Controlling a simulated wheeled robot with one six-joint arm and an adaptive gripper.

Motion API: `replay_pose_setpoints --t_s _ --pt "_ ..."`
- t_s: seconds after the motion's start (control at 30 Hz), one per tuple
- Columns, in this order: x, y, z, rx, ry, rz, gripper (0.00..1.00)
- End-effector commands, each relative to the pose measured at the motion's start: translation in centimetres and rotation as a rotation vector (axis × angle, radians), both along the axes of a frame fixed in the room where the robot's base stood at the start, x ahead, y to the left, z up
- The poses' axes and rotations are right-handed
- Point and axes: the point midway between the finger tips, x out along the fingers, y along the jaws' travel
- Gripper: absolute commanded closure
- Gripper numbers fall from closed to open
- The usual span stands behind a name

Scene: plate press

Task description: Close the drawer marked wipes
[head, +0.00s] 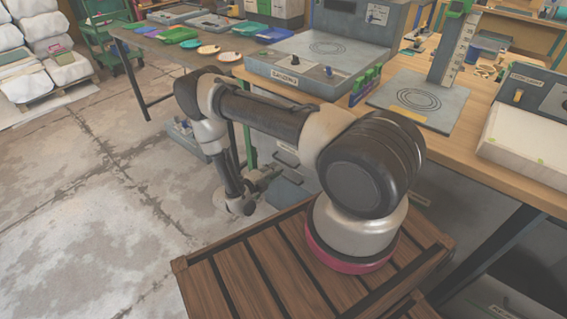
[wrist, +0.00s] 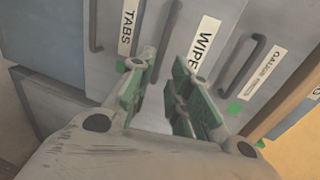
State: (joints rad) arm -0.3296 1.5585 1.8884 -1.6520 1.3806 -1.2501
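The drawer marked wipes (wrist: 222,12) shows in the wrist view as a grey front with a white label, partly covered by a finger. Its dark bar handle (wrist: 171,38) stands beside the label, beyond the gap between my fingers. My gripper (wrist: 161,66) is open, with its green-padded fingers apart in front of this drawer; I cannot tell whether they touch it. In the head view my gripper (head: 264,178) is low beside the workbench, near grey drawer fronts. How far the wipes drawer is pulled out cannot be told.
In the wrist view, a drawer labelled TABS (wrist: 126,32) is on the left and one labelled gauge (wrist: 265,72) on the right, each with a bar handle. The workbench (head: 440,150) overhangs the drawers. Open concrete floor (head: 90,210) lies to the left.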

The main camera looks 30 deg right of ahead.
Motion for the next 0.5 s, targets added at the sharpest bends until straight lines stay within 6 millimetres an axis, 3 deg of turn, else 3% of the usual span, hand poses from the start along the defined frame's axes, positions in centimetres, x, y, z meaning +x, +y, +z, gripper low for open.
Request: replay_pose_setpoints --t_s 0.5 --pt "2.3 -6.5 -1.5 -0.003 0.012 0.000 0.81"
